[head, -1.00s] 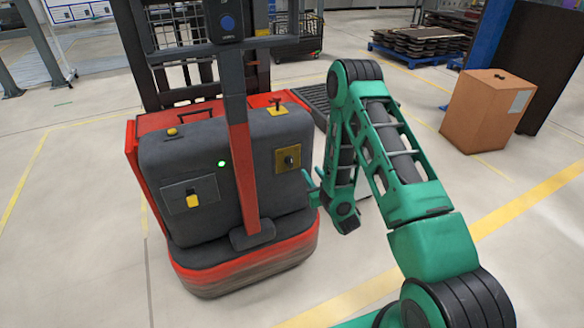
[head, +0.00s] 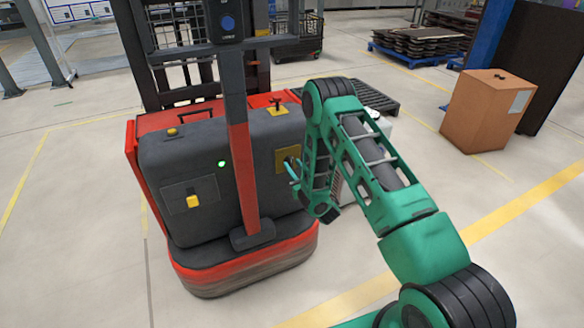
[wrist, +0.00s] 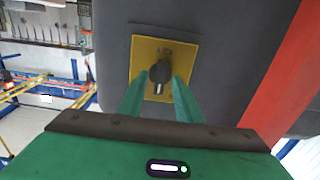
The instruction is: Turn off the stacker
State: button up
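The stacker (head: 195,215) is a red and dark grey machine with a mast, standing left of my arm in the head view. A small green light (head: 222,163) glows on its front panel. A yellow plate (wrist: 185,55) with a dark knob (wrist: 160,72) is on its body in the wrist view; in the head view my arm partly hides this plate. My gripper (wrist: 160,92) is open, its two green fingers on either side of the knob. I cannot tell whether they touch it. In the head view my gripper (head: 292,168) is at the plate.
A yellow switch (head: 193,201) and a yellow-based lever (head: 277,107) are also on the stacker. A cardboard box (head: 485,112) stands to the right. A blue pallet with stacked dark boards (head: 425,40) is behind. The floor at lower left is clear.

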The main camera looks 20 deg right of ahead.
jog(key=shift+w+a, duration=0.1)
jog(key=shift+w, duration=0.45)
grip_shut()
jog(key=shift+n, duration=0.3)
jog(key=n, duration=0.3)
jog(key=shift+n, duration=2.1)
jog(key=shift+s, duration=0.1)
